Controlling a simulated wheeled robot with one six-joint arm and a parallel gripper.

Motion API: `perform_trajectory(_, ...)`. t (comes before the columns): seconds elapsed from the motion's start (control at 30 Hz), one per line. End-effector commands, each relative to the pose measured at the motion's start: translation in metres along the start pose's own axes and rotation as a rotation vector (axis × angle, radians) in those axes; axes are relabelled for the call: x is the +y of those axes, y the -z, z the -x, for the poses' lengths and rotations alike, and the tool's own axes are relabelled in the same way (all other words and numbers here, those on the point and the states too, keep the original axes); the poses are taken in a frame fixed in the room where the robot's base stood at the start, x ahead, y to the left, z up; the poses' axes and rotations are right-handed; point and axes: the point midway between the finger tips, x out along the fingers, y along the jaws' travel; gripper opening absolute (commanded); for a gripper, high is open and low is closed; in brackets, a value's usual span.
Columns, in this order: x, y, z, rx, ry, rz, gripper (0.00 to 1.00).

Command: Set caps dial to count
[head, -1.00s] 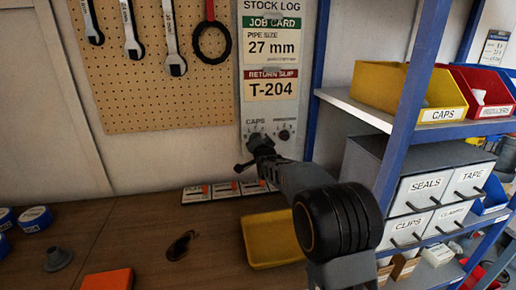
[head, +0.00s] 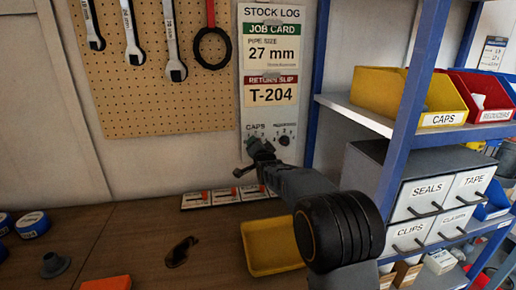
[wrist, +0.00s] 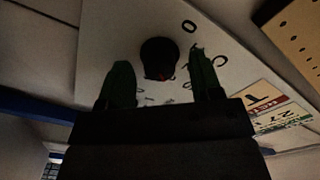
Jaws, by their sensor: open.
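The grey stock log board (head: 242,107) hangs on the wall, with the CAPS label (head: 256,127) near its bottom. The caps dial under that label is mostly hidden behind my gripper (head: 256,148) in the head view. In the wrist view, a round dark dial knob (wrist: 159,55) sits on the pale board between my two open fingers, with space on both sides. A small red mark shows at the knob's lower edge. Printed digits surround it, but which one it points to is unclear. A second dark dial (head: 284,140) is just right of the caps dial.
A yellow tray (head: 248,262) and a row of small cards (head: 226,193) are on the bench below. Blue shelving (head: 400,130) with bins and drawers stands close on the right. A pegboard (head: 130,110) with wrenches is on the left.

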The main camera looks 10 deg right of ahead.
Motion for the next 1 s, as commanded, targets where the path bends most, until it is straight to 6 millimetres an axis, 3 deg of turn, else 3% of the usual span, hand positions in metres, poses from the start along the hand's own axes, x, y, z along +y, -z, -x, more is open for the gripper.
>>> perform_trajectory(0.27, 0.001, -0.001, 0.008, -0.001, -0.001, 0.0, 0.59)
perform_trajectory(0.8, 0.001, -0.001, 0.106, 0.001, 0.001, 0.0, 0.59)
perform_trajectory(1.0, 0.0, 0.0, 0.129, 0.001, 0.001, 0.0, 0.59)
